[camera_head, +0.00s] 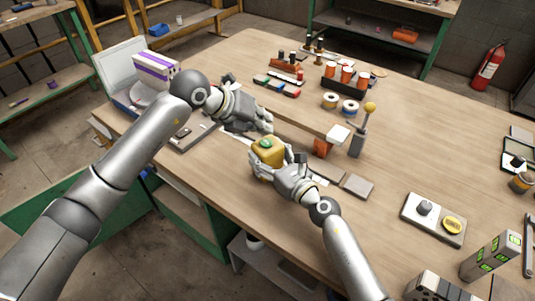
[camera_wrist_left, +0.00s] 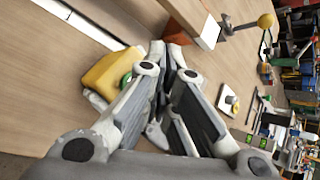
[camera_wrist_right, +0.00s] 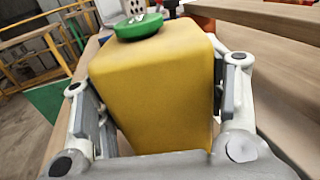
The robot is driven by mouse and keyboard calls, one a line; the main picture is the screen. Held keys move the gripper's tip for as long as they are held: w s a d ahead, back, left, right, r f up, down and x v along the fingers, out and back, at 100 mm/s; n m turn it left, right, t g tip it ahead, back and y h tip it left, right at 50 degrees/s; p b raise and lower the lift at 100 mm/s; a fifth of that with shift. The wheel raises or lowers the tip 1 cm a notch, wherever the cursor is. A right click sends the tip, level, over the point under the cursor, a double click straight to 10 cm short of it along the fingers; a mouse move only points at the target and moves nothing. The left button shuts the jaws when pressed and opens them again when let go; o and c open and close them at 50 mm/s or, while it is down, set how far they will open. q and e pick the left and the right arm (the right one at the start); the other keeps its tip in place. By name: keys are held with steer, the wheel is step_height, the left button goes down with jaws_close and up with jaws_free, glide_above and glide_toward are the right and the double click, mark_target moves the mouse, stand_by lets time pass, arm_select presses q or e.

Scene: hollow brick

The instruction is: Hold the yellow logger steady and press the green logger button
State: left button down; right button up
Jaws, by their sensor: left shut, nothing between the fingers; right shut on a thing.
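The yellow logger (camera_head: 268,155) stands near the front edge of the wooden table, with the green logger button (camera_head: 265,143) on its top. My right gripper (camera_head: 276,164) is shut on the logger; in the right wrist view its fingers (camera_wrist_right: 160,100) sit on both sides of the yellow body (camera_wrist_right: 150,85), and the green button (camera_wrist_right: 139,27) is uncovered. My left gripper (camera_head: 268,125) is shut and empty, just behind and above the logger. In the left wrist view, the left fingers (camera_wrist_left: 172,50) are together beside the logger (camera_wrist_left: 115,72), and the green button (camera_wrist_left: 126,80) is partly hidden by a finger.
A grey flat plate (camera_head: 357,186) lies to the right. Tape rolls (camera_head: 350,107) stand farther back.

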mark_target(264, 140)
arm_select(q)
steer(key=shift+f, duration=1)
steer(key=shift+f, duration=0.1)
stand_by(0.6)
steer(key=shift+f, duration=0.35)
steer(key=shift+r, duration=0.45)
steer(key=shift+r, duration=3.05)
